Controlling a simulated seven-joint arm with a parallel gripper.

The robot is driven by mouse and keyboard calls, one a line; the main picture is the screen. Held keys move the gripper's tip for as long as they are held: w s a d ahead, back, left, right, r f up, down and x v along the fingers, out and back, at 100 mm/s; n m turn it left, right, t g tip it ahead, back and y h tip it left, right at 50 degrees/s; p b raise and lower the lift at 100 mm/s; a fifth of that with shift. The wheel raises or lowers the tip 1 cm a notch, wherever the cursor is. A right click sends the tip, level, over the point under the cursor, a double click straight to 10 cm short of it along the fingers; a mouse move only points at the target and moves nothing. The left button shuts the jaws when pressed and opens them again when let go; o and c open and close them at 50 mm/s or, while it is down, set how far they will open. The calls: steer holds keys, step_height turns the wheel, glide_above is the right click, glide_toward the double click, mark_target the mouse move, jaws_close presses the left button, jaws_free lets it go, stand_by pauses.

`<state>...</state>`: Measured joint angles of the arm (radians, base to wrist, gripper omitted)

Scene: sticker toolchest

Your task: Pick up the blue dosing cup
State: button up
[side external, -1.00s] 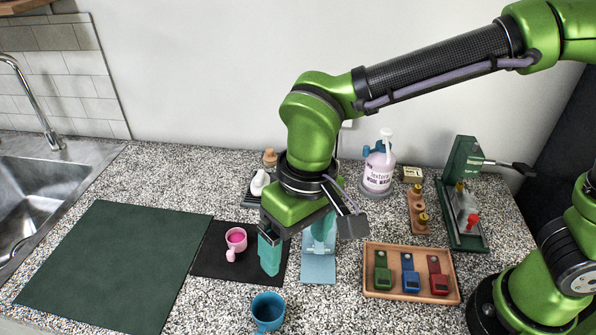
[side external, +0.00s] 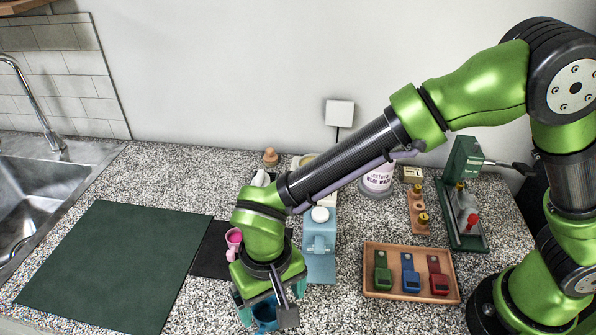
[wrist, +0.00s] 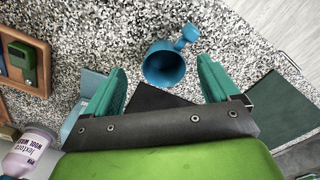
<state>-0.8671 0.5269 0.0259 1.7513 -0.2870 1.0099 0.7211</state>
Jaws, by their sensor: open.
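The blue dosing cup (side external: 264,314) sits on the speckled counter at the front in the side view, partly hidden by my gripper (side external: 268,308). In the wrist view the cup (wrist: 163,66) shows its open mouth, with its small handle pointing to the upper right. My gripper (wrist: 161,66) is open, with its two green fingers apart and the cup appearing between and just beyond their tips. The fingers look empty. Whether they touch the cup cannot be told.
A pink cup (side external: 233,238) stands behind my gripper on the black mat (side external: 208,258). A light blue dispenser (side external: 319,240) is close on the right. A dark green mat (side external: 115,265) lies clear at left.

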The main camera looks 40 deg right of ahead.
mark_target(270, 312)
steer(key=shift+w+a+f, duration=0.1)
steer(key=shift+w+f, duration=0.05)
steer(key=shift+f, duration=1.25)
steer(key=shift+w+a+f, duration=0.1)
steer(key=shift+w+f, duration=0.05)
steer(key=shift+f, duration=1.2)
steer(key=c, duration=1)
steer(key=shift+c, duration=0.3)
steer(key=shift+r, duration=0.1)
